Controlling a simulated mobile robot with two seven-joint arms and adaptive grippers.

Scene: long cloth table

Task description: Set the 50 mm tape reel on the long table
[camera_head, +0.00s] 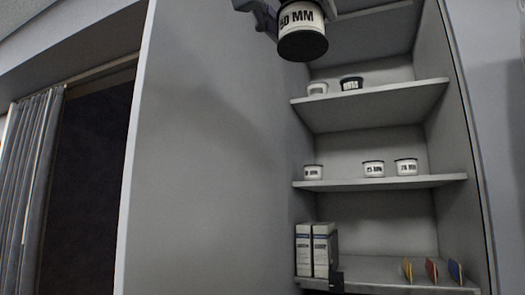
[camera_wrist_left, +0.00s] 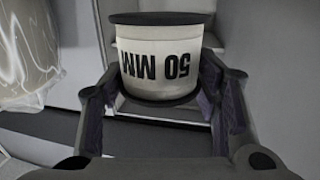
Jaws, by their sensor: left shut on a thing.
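The 50 mm tape reel (camera_head: 302,32) is a white drum with dark rims and black "50 MM" lettering, held high at the top of the head view. My left gripper (camera_head: 272,14) is shut on it and only partly in view at the top edge. In the left wrist view the reel (camera_wrist_left: 165,58) sits between the two fingers of the left gripper (camera_wrist_left: 160,92), its lettering upside down. I cannot make out the long table in either view. My right gripper is not in view.
A grey shelf unit (camera_head: 370,185) stands behind the reel. Its upper and middle shelves hold several smaller labelled reels (camera_head: 373,169). Its lower shelf holds white binders (camera_head: 312,250) and coloured upright pieces (camera_head: 431,270). A curtain (camera_head: 35,180) hangs by a dark opening at the left.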

